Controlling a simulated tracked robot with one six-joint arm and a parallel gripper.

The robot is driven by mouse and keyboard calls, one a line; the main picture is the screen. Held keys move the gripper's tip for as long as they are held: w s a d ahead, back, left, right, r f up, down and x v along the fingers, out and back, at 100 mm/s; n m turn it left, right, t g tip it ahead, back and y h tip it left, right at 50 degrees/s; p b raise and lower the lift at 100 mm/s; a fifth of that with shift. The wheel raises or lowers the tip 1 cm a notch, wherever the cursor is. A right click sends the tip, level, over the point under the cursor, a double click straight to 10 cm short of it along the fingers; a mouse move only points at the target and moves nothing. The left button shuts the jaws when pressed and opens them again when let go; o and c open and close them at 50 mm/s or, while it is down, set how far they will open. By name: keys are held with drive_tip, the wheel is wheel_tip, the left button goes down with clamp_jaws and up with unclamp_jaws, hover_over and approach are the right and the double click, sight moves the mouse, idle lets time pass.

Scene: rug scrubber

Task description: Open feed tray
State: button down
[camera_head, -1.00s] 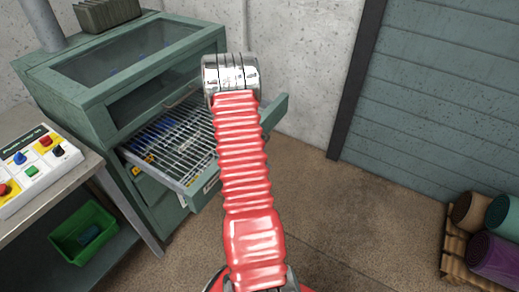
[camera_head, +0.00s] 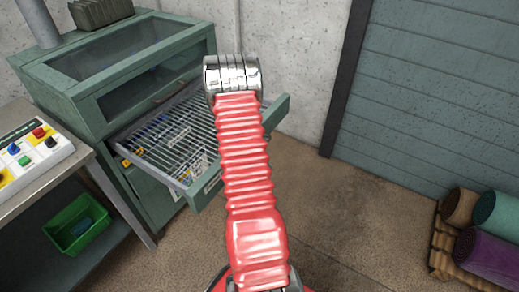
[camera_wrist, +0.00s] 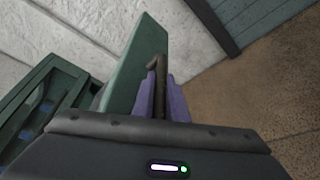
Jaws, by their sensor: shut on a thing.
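The feed tray (camera_head: 207,188) is a green drawer with a wire grid on top, pulled well out of the green cabinet (camera_head: 90,100). Its green front panel passes behind my red arm, and the panel also shows in the wrist view (camera_wrist: 143,65). My gripper (camera_wrist: 162,92) has purple fingers, shut on a dark bar-like handle (camera_wrist: 157,72) at the panel. In the head view the gripper and handle are hidden behind my arm. Small coloured items and paper lie under the grid.
A bench with a button console (camera_head: 30,150) stands at the left, with a green bin (camera_head: 80,223) below it. Rolled rugs (camera_head: 487,255) lie on a wooden pallet at the lower right. The brown floor (camera_head: 340,220) between is clear.

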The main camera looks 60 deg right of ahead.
drive_tip(key=shift+s+d, duration=0.1)
drive_tip(key=c, duration=2.1)
unclamp_jaws()
drive_tip(key=shift+o, duration=0.3)
drive_tip(key=shift+a, duration=0.2)
drive_tip(key=v, duration=1.1)
drive_tip(key=shift+a, duration=0.3)
